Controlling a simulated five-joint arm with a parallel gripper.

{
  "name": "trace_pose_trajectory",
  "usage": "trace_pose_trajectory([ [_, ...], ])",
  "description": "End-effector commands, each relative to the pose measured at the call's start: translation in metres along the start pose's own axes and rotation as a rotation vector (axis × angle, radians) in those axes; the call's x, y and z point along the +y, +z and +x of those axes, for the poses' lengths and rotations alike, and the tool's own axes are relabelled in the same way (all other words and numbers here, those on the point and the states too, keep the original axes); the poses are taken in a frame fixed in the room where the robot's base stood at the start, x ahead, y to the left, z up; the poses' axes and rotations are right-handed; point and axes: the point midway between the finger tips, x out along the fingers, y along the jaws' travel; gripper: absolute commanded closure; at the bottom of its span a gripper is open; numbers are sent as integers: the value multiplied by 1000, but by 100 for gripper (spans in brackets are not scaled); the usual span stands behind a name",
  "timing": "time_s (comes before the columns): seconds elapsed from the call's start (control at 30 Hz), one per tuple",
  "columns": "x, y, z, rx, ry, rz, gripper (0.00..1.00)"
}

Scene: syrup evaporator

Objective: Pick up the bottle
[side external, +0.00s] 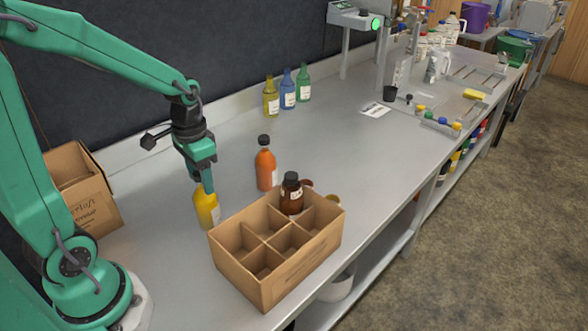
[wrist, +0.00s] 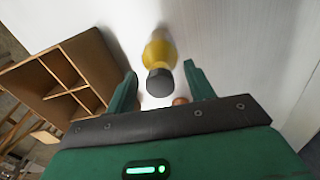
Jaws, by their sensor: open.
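A yellow bottle (side external: 206,208) stands on the metal bench left of the divided cardboard box. My gripper (side external: 207,188) points down at its top, and hides its cap in the side external view. In the wrist view the yellow bottle (wrist: 159,50) shows its dark cap between the two spread fingers of my gripper (wrist: 160,72). The fingers are open, with gaps to the bottle on both sides. An orange bottle (side external: 265,170) with a black cap stands behind and to the right. A brown bottle (side external: 291,196) with a dark cap is at the box's far part.
The divided cardboard box (side external: 305,264) stands near the front edge, with several empty compartments. Yellow (side external: 271,98), blue (side external: 288,92) and green (side external: 304,85) bottles stand along the back wall. Another cardboard box (side external: 95,205) is at left. The middle of the bench is clear.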

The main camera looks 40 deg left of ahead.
Motion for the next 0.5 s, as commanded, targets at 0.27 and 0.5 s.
trace_pose_trajectory([
  [0.27,0,0,0,0,0,0,57],
  [0.5,0,0,0,0,0,0,100],
])
